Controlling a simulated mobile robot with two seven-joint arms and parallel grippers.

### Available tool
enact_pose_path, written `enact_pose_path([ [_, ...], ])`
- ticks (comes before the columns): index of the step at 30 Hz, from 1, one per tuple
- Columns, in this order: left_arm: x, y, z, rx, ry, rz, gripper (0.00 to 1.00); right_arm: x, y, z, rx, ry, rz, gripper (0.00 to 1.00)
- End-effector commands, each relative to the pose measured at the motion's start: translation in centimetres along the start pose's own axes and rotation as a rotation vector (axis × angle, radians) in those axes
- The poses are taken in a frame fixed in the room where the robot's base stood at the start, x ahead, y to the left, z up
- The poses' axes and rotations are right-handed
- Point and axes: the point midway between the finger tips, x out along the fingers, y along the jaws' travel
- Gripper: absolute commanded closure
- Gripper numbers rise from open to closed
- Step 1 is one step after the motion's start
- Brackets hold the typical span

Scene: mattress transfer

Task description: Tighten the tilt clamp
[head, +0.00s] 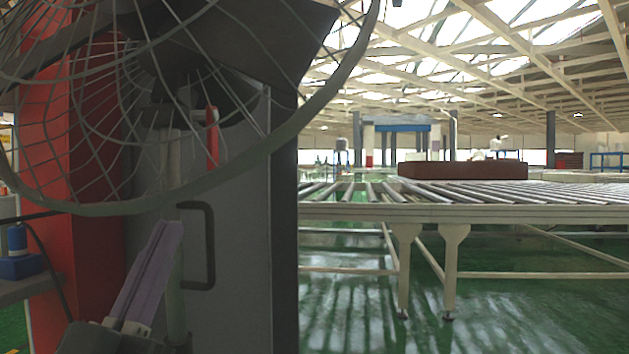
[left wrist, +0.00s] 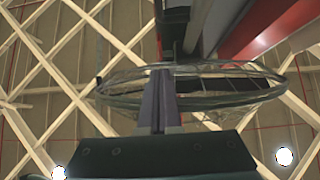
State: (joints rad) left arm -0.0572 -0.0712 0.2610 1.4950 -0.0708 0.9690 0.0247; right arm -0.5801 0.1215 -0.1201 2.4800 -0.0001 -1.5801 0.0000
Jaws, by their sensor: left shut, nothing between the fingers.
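A large wire-caged fan (head: 225,180) fills the upper left of the head view, on an upright pole (head: 173,160). A small red lever (head: 212,140), which looks like the tilt clamp, stands upright beside the pole top, seen through the cage wires. My left gripper (head: 170,228) points up, shut and empty, in front of the pole and below the cage rim, apart from the red lever. In the left wrist view, the shut fingers (left wrist: 161,82) overlap the fan cage (left wrist: 235,98); the lever cannot be made out there. My right gripper is not in view.
A grey cabinet (head: 240,240) with a dark handle (head: 211,245) stands behind the pole, beside a red column (head: 50,160). A roller conveyor (head: 480,208) carrying a brown slab (head: 462,170) is on the right. Green floor (head: 345,320) lies open below it.

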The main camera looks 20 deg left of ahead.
Motion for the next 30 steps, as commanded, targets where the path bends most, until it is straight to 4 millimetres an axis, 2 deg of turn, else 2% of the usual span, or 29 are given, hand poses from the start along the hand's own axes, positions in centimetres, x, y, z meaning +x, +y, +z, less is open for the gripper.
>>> enact_pose_path([
  [7, 0.8, 0.0, -0.1, 0.0, 0.002, 0.001, 1.0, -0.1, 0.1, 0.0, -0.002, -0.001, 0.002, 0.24],
  [21, 8.5, 0.0, -0.1, 0.0, 0.002, 0.001, 1.0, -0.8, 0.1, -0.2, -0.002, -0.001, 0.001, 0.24],
  [24, 9.4, 0.0, 0.0, 0.0, 0.0, 0.001, 1.0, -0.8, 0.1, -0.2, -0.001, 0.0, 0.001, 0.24],
  [30, 10.1, 0.0, 0.0, 0.001, -0.003, 0.001, 1.0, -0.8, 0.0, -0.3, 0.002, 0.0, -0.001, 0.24],
])
